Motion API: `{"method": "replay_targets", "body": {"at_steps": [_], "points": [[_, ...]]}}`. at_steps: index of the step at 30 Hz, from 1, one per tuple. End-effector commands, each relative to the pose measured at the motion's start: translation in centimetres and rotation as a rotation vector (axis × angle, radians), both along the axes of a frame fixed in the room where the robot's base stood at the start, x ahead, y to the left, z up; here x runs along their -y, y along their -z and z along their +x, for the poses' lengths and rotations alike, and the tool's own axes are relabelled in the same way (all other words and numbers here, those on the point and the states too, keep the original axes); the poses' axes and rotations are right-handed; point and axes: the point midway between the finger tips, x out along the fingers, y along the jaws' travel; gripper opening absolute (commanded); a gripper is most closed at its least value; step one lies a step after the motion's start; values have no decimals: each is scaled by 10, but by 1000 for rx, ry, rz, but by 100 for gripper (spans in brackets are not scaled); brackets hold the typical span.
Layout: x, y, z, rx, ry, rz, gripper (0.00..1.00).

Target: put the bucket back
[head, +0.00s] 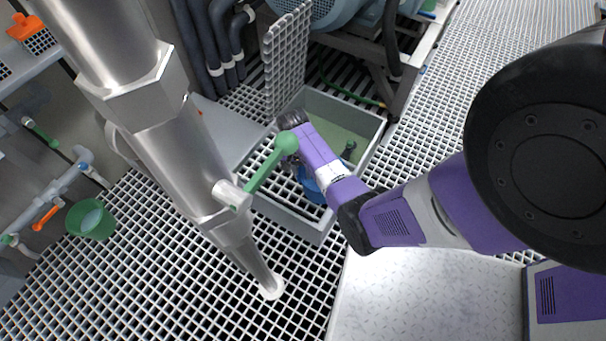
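A green bucket (74,222) with something pale inside stands on the grating at the left, beside pipes with coloured valve handles. A blue round object (309,186), perhaps another bucket, shows partly in the grey-walled basin (301,225) in the middle, largely hidden by my purple arm. My gripper (290,158) points down over the basin's left part, close to the blue object. Its fingers are dark and mostly hidden by the arm and the green lever, so I cannot tell whether they hold anything.
A thick metal pipe with a green-handled valve (265,170) rises left of the basin. An upright grating panel (287,62) stands behind it. Open grating floor lies at lower left.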

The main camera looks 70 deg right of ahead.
Motion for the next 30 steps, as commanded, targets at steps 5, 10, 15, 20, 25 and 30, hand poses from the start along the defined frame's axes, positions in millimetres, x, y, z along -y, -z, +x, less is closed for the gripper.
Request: {"method": "replay_targets", "body": {"at_steps": [5, 10, 15, 20, 25, 30], "points": [[0, -44, 4, 1, -1, -2, 27], [-1, -72, 7, 1, -1, -2, 27], [-2, -86, 8, 0, -1, -1, 27], [-2, -89, 8, 0, -1, 0, 27], [-2, -88, 8, 0, 0, 0, 27], [-2, -88, 8, 0, 0, 0, 27]]}}
